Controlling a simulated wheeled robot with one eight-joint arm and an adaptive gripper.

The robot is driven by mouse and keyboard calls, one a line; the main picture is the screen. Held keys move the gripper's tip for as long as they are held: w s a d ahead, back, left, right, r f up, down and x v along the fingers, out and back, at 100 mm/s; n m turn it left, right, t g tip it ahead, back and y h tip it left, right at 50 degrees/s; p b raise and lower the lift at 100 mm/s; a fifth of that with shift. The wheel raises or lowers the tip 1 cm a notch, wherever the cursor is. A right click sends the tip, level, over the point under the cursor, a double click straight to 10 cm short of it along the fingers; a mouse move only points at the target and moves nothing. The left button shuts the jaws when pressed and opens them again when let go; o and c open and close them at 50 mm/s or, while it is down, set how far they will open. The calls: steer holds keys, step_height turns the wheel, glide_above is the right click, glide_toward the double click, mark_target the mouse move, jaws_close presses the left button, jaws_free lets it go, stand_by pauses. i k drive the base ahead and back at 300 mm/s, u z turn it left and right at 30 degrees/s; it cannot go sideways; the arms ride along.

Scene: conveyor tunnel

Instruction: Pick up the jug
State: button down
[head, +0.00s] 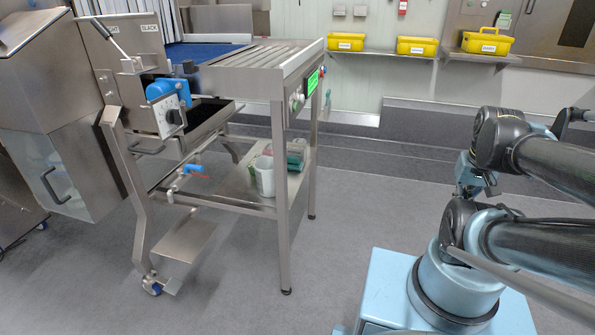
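A white jug (264,177) stands upright on the low shelf under the steel conveyor table. It is near the shelf's right part, between the table legs. Green and reddish items sit close behind and beside it, and its handle side is hard to make out. My arm is folded at the right of the head view, well apart from the jug. I cannot make out my gripper's fingers among the arm's joints, and part of the arm runs out of the frame.
The steel table (255,68) with its legs (281,200) and top encloses the shelf (238,187). A blue-handled valve (192,169) is left of the jug. Yellow boxes (417,46) line a wall shelf. Grey floor (345,215) between table and my base is clear.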

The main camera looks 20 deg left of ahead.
mark_target(263, 165)
steer(key=z, duration=0.05)
steer(key=k, duration=1.05)
steer(key=u, duration=1.25)
steer(key=i, duration=1)
steer(key=z, duration=0.05)
